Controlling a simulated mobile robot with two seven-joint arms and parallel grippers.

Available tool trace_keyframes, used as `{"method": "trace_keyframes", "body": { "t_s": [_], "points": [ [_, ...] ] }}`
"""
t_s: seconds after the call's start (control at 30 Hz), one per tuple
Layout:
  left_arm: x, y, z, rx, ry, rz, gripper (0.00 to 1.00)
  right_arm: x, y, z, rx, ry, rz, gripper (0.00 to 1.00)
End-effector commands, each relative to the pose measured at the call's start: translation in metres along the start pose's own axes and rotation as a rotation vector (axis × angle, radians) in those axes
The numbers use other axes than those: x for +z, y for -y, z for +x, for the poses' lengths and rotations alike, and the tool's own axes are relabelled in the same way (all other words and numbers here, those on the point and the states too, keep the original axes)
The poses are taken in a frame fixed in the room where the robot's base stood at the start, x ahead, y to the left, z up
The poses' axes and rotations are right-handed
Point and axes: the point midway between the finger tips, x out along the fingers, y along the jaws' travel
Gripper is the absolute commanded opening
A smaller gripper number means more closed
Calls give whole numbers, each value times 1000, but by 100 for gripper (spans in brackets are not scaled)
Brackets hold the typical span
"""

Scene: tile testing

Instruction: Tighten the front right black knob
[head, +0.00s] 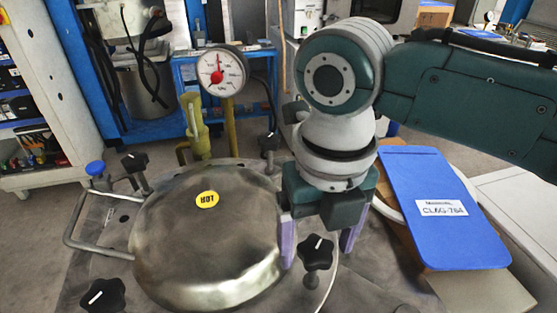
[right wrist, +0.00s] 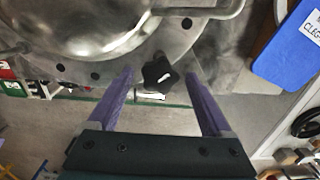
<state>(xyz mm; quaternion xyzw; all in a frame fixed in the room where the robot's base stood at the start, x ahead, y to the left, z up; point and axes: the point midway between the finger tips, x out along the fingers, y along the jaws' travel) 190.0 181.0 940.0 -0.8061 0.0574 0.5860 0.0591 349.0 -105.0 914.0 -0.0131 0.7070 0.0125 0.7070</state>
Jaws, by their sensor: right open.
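The front right black knob (head: 317,252) is star-shaped with a white mark on top. It stands at the right front edge of the round metal plate, beside the domed metal lid (head: 205,245). My right gripper (head: 320,258) is open, with its two purple fingers to either side of the knob. In the right wrist view the knob (right wrist: 158,72) lies between the fingertips of the gripper (right wrist: 159,76), with a gap on both sides. I cannot tell how far down the fingers reach beside it. My left gripper is not in view.
Other black knobs stand at the front left (head: 103,296), back left (head: 134,162) and back right (head: 269,143). A pressure gauge (head: 222,71) rises behind the lid. A metal handle (head: 80,232) is at left. A blue clipboard (head: 440,205) lies to the right.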

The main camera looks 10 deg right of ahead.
Motion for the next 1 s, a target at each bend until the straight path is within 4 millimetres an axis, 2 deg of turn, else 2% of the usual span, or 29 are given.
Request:
{"method": "trace_keyframes", "body": {
  "t_s": [0.2, 0.9, 1.0],
  "points": [
    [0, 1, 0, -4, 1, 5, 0, 0, 0, 0, 0, 0, 0, 81],
    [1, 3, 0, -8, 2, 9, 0, 0, 0, 0, 0, 1, 1, 3],
    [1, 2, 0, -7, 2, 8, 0, 0, 0, 0, 0, 1, 2, 0]
  ]
}}
